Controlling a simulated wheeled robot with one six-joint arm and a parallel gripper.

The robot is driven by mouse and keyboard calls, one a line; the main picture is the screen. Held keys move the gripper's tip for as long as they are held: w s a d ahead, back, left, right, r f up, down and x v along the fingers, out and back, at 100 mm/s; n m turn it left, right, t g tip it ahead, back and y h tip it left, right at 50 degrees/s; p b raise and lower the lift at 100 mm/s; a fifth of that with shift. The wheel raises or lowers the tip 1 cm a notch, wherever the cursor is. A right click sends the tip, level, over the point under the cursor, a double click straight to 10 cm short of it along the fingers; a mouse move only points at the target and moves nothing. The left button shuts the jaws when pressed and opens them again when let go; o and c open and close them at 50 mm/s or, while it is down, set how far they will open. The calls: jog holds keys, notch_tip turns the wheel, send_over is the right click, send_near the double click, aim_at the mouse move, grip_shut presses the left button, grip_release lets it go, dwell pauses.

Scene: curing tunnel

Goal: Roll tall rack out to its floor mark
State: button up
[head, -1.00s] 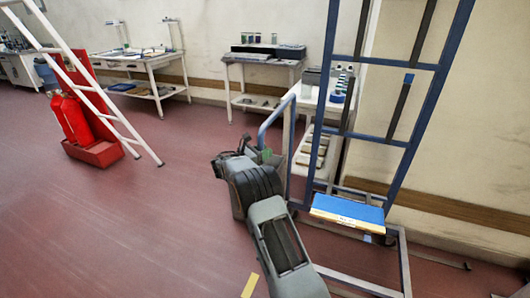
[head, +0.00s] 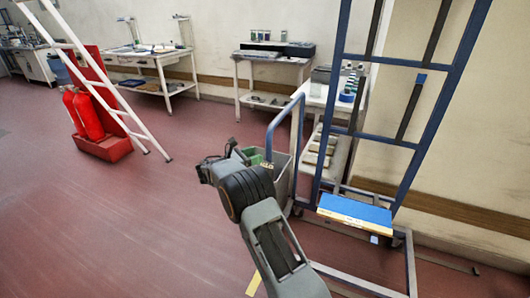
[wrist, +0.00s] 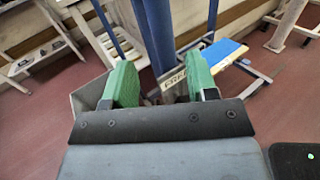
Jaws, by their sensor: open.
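The tall rack (head: 423,130) is a blue upright frame on a low wheeled base at the right of the head view. A blue looped handle (head: 270,128) stands out from its left side. My gripper (wrist: 163,85) has green fingers spread apart with nothing held between them. In the wrist view, a blue post (wrist: 156,35) of the rack shows in the gap, seemingly beyond the fingertips. In the head view my gripper (head: 247,156) is left of the rack, its fingers partly hidden by my wrist. A yellow floor strip (head: 253,284), perhaps the mark, lies beside my forearm, partly covered.
A grey bin (head: 282,172) stands behind my gripper, left of the rack. A blue-topped slab (head: 355,210) sits low on the rack. Red extinguishers (head: 88,115) and a white ladder (head: 110,95) stand left. Benches line the wall. Open red floor lies left and centre.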

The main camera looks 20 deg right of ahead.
jog(key=shift+s+a, duration=0.2)
jog(key=shift+a, duration=1.15)
jog(key=shift+s+a, duration=0.15)
jog(key=shift+a, duration=1.2)
jog(key=s+d+r+m+g+y+p, duration=0.25)
jog(key=s+r+m+y+p, duration=0.5)
jog(key=s+r, duration=0.5)
jog(key=s+a+r+m+t+y+p, duration=0.1)
jog(key=s+a+m+y+p, duration=0.1)
jog(key=s, duration=0.5)
jog(key=s+a+r+m+t+y+p, duration=0.1)
jog(key=s+a+m+y+p, duration=0.1)
jog(key=s+m+y, duration=0.3)
jog(key=s+a+r+m+t+y+p, duration=0.1)
jog(key=s+a+m+y+p, duration=0.1)
jog(key=s+m, duration=0.3)
jog(key=shift+s+a+r+y, duration=0.2)
jog(key=shift+s+a+y, duration=0.6)
jog(key=shift+s, duration=1.35)
jog(key=shift+t, duration=0.25)
